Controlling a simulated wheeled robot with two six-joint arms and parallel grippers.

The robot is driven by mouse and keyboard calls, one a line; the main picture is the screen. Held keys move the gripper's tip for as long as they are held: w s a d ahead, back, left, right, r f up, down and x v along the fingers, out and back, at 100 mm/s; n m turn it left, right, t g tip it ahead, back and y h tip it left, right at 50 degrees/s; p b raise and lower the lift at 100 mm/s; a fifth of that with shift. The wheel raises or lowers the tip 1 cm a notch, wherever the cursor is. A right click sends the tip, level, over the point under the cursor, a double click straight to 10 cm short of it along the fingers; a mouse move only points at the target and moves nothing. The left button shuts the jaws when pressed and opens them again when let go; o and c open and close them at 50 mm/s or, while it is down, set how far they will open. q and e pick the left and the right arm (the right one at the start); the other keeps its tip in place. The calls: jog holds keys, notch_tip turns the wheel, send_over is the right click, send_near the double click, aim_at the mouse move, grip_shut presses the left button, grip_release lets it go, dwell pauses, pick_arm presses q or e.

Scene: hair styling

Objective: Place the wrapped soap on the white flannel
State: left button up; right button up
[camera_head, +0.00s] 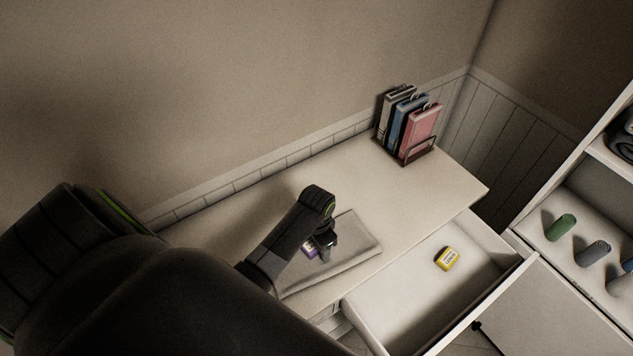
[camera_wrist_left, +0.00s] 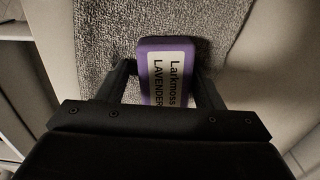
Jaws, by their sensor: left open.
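The wrapped soap is a purple block with a white label reading "Larkmoss LAVENDER" (camera_wrist_left: 168,73); in the head view only a bit of it (camera_head: 309,250) shows beside my left gripper. It lies on the pale, folded flannel (camera_head: 355,238), whose grey-looking looped weave (camera_wrist_left: 103,35) fills the upper left of the wrist view. My left gripper (camera_head: 325,250) is low over the flannel. Its open fingers (camera_wrist_left: 163,84) stand on either side of the soap. The soap's near end is hidden by the gripper body. My right gripper is not in view.
A yellow wrapped block (camera_head: 447,258) lies in the open drawer (camera_head: 400,306) below the counter (camera_head: 425,198). A wire rack holds upright folders, the front one pink (camera_head: 420,130), at the counter's far end. A shelf at right holds a green cylinder (camera_head: 560,227) and others.

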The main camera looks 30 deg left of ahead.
pick_arm(q)
jog(key=shift+r, duration=0.1)
jog(key=r, duration=0.4)
jog(key=r+b, duration=0.1)
jog(key=r, duration=0.3)
jog(key=shift+w+a+r, duration=0.1)
jog(key=shift+w+r, duration=0.05)
jog(key=shift+w, duration=0.05)
dwell(0.3)
